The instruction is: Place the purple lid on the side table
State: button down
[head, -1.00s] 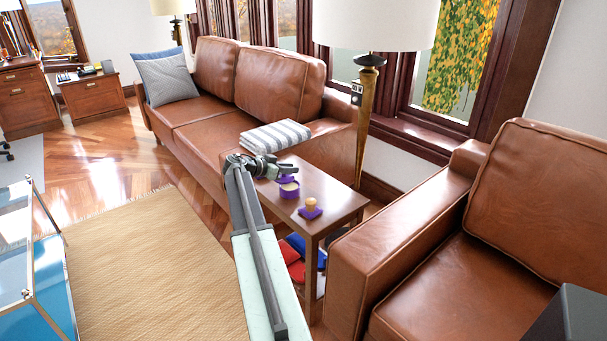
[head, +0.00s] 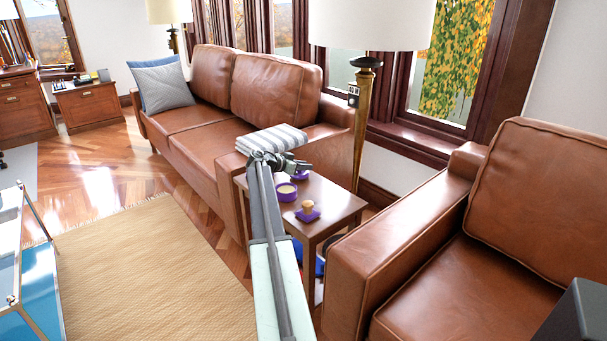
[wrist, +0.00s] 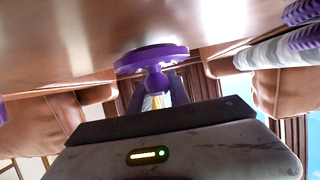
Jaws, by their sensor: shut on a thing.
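My gripper (head: 299,166) is over the back part of the wooden side table (head: 338,198). In the wrist view my gripper (wrist: 158,92) is shut on the knob of the round purple lid (wrist: 150,57). The lid also shows in the head view (head: 301,176), partly hidden under the gripper, just behind and right of an open purple pot (head: 286,192) with pale contents. The lid is very close to the tabletop; I cannot tell whether it touches.
A folded striped cloth (head: 271,139) lies on the sofa arm (head: 325,150) behind. A lamp (head: 364,120) and a brown armchair (head: 400,240) flank the table. The table's right part is bare.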

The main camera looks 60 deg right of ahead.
jog(key=shift+f, duration=0.4)
jog(key=c, duration=1.2)
grip_release()
jog(key=shift+c, duration=0.2)
jog(key=shift+r+p, duration=0.3)
jog(key=shift+p, duration=0.05)
jog(key=p+v, duration=0.4)
jog(key=v, duration=0.8)
jog(key=shift+f, duration=0.1)
